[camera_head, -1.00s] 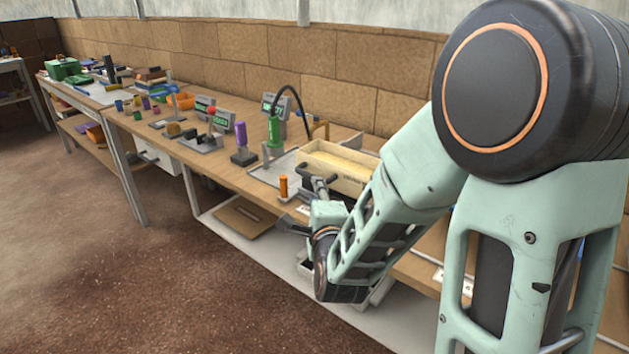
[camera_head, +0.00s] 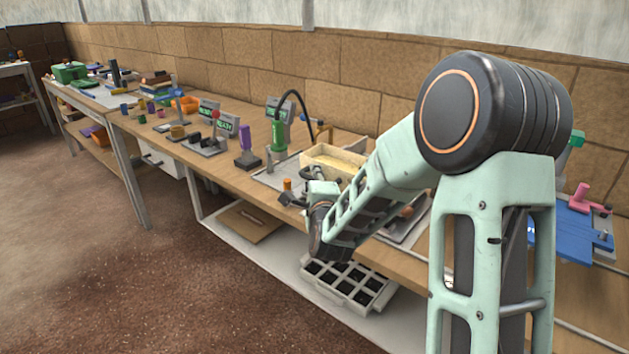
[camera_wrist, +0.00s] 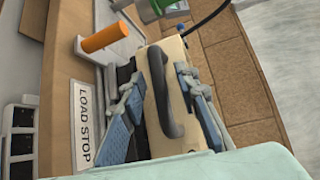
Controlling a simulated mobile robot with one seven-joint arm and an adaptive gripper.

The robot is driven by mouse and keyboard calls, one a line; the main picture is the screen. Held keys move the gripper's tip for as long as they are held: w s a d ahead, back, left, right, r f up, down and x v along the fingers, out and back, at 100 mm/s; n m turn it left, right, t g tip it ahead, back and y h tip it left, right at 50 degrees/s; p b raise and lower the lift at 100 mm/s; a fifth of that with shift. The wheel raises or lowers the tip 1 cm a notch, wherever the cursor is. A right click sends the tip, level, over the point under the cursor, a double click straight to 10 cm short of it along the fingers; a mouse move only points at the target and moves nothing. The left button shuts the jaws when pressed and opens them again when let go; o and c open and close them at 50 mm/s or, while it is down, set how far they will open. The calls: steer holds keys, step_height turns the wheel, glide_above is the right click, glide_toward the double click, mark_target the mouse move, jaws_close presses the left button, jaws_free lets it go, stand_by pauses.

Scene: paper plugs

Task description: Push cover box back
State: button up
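The cover box (camera_head: 318,152) is a cream box on the workbench, partly hidden behind my arm in the head view. In the wrist view, the box (camera_wrist: 180,115) has a dark curved handle (camera_wrist: 160,92) on the side facing me. My gripper (camera_wrist: 160,82) has its two blue-padded fingers spread, one on each side of the handle. I cannot tell whether either finger touches the handle or the box. In the head view, my gripper (camera_head: 305,194) is small and partly hidden at the front of the box.
An orange peg (camera_wrist: 105,36) and a "LOAD STOP" label (camera_wrist: 85,125) lie left of the box in the wrist view. A green tool (camera_head: 278,132) with a black cable stands beside the box. A compartmented tray (camera_head: 350,284) is on the lower shelf. A brick wall (camera_head: 340,90) stands behind.

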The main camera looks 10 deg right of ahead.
jaws_close()
stand_by(0.3)
